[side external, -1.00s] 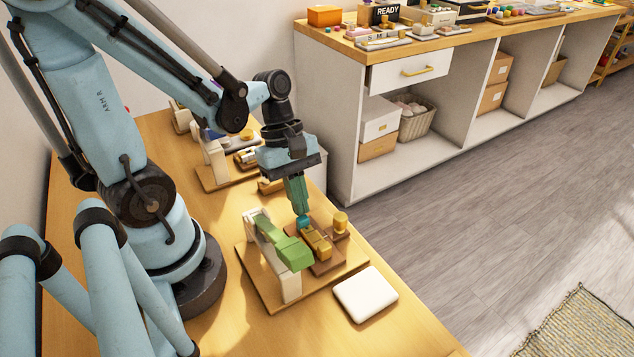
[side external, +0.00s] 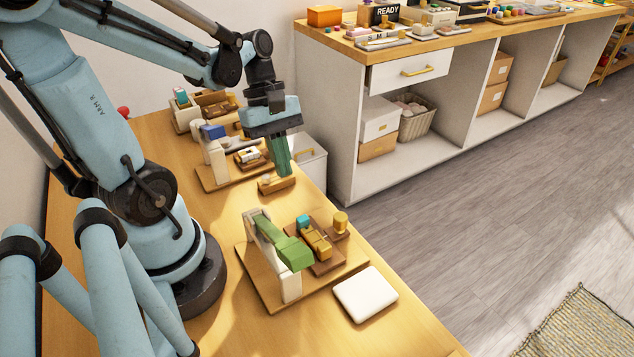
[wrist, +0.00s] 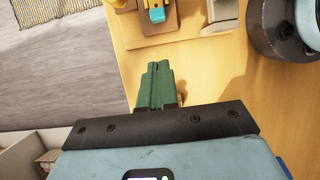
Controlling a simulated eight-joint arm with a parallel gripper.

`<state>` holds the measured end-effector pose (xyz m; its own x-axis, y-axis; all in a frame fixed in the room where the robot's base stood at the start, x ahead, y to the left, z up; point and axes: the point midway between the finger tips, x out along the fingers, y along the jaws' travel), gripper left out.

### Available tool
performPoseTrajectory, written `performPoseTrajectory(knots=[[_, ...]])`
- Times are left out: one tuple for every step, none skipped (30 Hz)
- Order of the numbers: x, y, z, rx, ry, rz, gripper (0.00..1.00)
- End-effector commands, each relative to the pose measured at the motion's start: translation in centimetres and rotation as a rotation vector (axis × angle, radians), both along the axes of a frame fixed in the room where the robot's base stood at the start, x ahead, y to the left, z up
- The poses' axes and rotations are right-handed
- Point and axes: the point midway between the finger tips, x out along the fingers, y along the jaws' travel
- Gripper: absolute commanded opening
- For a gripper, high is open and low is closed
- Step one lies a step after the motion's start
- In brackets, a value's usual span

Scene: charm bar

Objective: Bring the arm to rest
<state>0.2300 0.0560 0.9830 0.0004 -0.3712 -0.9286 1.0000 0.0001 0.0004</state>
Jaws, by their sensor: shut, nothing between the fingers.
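My gripper (side external: 280,172) is shut and empty, its green fingers pointing down above the table, at a small wooden block with a gold piece (side external: 277,184) in the side external view. I cannot tell the exact gap between them. In the wrist view the green fingers (wrist: 157,70) are together with nothing between them. The station with the green lever (side external: 288,247) stands nearer the camera, apart from the gripper. A teal piece (side external: 303,222) sits on its brown block, and it also shows in the wrist view (wrist: 156,15).
A white pad (side external: 366,294) lies near the table's front edge. A second station with a blue part (side external: 213,132) stands behind the gripper, close to it. A white bin (side external: 311,160) is at the table's far right. A long cabinet (side external: 345,120) stands beyond.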

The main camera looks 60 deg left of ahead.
Motion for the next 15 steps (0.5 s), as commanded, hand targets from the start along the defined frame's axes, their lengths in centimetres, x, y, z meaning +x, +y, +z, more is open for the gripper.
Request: performPoseTrajectory(knots=[[0.0,0.3,0.7,0.0,0.001,0.003,0.0],[0.0,0.5,1.1,0.0,0.001,0.003,0.0],[0.0,0.6,1.6,0.0,0.001,0.003,0.0],[0.0,0.8,1.9,0.0,0.001,0.002,0.0],[0.0,0.9,2.3,0.0,0.001,0.002,0.0],[-0.1,1.1,2.7,0.0,0.001,0.002,0.0],[0.0,1.2,3.0,0.0,0.001,0.002,0.0],[0.0,1.3,3.3,0.0,0.002,0.001,0.0],[0.0,1.5,3.7,0.0,0.002,0.001,0.0],[0.0,1.6,3.9,0.0,0.002,0.001,0.0],[0.0,1.6,4.1,0.0,0.002,0.001,0.0],[0.0,1.7,4.3,0.0,0.001,0.001,0.0],[0.0,1.8,4.4,0.0,0.001,0.001,0.0],[0.0,1.8,4.5,0.0,0.0,-0.001,0.0],[0.0,1.8,4.6,0.005,-0.006,-0.01,0.0]])
